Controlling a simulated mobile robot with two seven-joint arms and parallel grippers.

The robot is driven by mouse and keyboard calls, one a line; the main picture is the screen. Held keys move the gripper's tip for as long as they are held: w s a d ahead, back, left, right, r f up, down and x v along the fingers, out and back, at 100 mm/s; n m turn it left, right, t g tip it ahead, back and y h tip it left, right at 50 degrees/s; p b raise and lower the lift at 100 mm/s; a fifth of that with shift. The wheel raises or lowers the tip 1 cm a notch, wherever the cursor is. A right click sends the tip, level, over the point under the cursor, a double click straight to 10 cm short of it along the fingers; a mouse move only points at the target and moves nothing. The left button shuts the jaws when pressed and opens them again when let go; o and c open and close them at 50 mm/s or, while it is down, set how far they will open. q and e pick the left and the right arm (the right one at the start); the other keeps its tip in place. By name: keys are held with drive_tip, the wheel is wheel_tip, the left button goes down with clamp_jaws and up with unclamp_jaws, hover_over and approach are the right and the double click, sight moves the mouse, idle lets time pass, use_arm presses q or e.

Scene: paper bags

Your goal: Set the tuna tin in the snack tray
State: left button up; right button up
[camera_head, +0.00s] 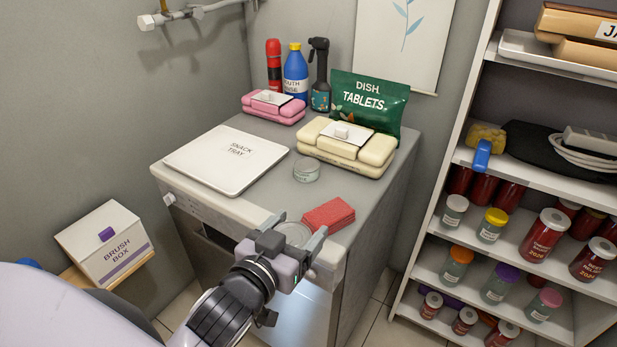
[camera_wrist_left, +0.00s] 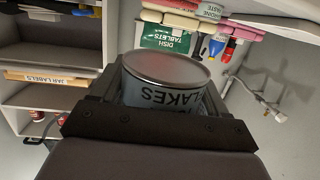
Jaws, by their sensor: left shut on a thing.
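The tuna tin (camera_head: 294,233) is a round metal can with a light label. My left gripper (camera_head: 296,236) is shut on it near the front edge of the counter. In the left wrist view the tin (camera_wrist_left: 166,85) sits between the fingers, and part of its label reads "FLAKES", upside down; a word above it is hidden. My right gripper is not in view.
A smaller tin (camera_head: 306,170) stands right of the tray. A red sponge-like block (camera_head: 328,215) lies beside the held tin. Cream containers (camera_head: 347,148), a green dish tablets bag (camera_head: 367,102), pink containers (camera_head: 273,106) and bottles (camera_head: 295,73) line the back.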

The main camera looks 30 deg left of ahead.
use_arm(q)
drive_tip(key=w+a+r+n+y, duration=0.1)
drive_tip(key=w+a+r, duration=0.3)
drive_tip(key=w+a, duration=0.4)
wheel_tip(320, 180, up, 8)
drive_tip(key=y, duration=0.1)
hover_over(281, 199)
drive_tip(key=shift+a+r, duration=0.1)
wheel_tip(281, 199, down, 20)
drive_tip(key=shift+r+b, duration=0.15)
drive_tip(key=shift+b, duration=0.25)
drive_tip(key=o, duration=1.1)
drive_tip(key=shift+f, duration=0.2)
